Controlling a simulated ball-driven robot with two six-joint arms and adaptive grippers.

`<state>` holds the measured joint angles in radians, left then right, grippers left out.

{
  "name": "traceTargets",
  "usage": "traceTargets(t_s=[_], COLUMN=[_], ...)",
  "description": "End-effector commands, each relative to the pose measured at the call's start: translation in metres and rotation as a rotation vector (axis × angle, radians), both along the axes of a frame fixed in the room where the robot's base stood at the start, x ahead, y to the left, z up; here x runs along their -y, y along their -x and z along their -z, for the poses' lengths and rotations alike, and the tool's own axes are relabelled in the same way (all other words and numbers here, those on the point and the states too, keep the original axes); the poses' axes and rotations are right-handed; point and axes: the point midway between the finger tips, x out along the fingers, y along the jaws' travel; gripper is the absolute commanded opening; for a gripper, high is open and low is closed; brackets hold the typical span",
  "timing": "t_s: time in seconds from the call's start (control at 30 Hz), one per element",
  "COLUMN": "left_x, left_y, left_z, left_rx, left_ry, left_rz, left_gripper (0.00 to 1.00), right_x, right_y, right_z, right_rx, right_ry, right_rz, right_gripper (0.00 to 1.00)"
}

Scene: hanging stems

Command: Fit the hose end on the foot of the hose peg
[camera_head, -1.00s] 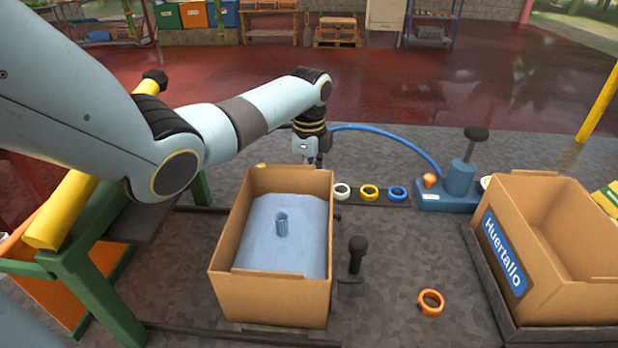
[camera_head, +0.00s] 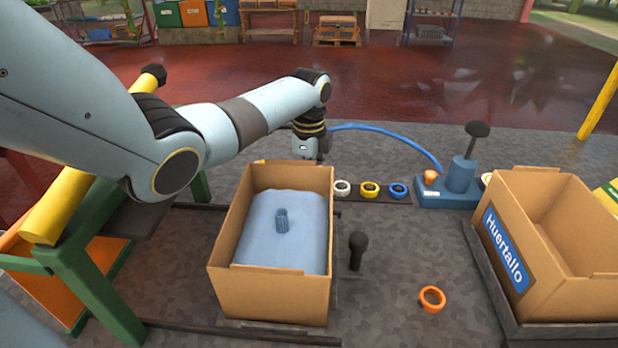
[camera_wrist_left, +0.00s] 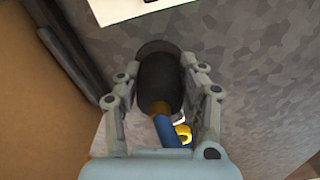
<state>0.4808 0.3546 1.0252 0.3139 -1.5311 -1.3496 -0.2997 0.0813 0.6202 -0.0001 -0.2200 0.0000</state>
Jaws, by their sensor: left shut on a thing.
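My left gripper (camera_wrist_left: 163,95) is shut on the black hose end (camera_wrist_left: 160,80), with one finger on each side of it. A brass-coloured collar and the blue hose (camera_wrist_left: 168,132) run from the hose end toward the bottom of the wrist view. In the head view, my left arm reaches behind the open carton and the fingertips are hidden by it. The blue hose (camera_head: 385,131) arcs from there to the blue pump (camera_head: 460,176). A black upright post with a rounded head (camera_head: 357,251) stands right of the carton; I cannot tell whether it is the hose peg. My right gripper is not in view.
White, yellow and blue rings lie on a dark strip (camera_head: 378,202). An orange ring (camera_head: 432,298) lies on the floor. A second carton (camera_head: 562,296) stands at the right.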

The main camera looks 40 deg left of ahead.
Motion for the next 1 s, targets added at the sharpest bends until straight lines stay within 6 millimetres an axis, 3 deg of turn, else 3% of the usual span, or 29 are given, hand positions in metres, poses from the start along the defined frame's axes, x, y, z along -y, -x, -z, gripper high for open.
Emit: traceTargets(t_s=[0.3,0.33,0.5,0.7,0.87,1.0], left_x=[0.0001,0.0001,0.0001,0.0001,0.0002,0.0002], left_y=[0.0,0.0,0.0,0.0001,0.0001,0.0001], left_z=[0.0006,0.0007,0.0008,0.0008,0.0009,0.0008], left_rx=[0.0,0.0,0.0,0.0,-0.001,-0.001], left_ry=[0.0,0.0,0.0,0.0,0.0,0.0], left_rz=[0.0,0.0,0.0,0.0,0.0,0.0], left_gripper=[0.0,0.42,0.64,0.66,0.85,0.85], right_x=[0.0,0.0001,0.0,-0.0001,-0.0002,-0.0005], right_y=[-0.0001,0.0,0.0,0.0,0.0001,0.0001], right_z=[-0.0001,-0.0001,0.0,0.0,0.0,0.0], right_rx=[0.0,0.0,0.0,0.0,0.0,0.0], right_ry=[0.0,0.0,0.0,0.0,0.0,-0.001], right_rz=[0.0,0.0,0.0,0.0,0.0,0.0], right_gripper=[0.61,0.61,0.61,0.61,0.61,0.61])
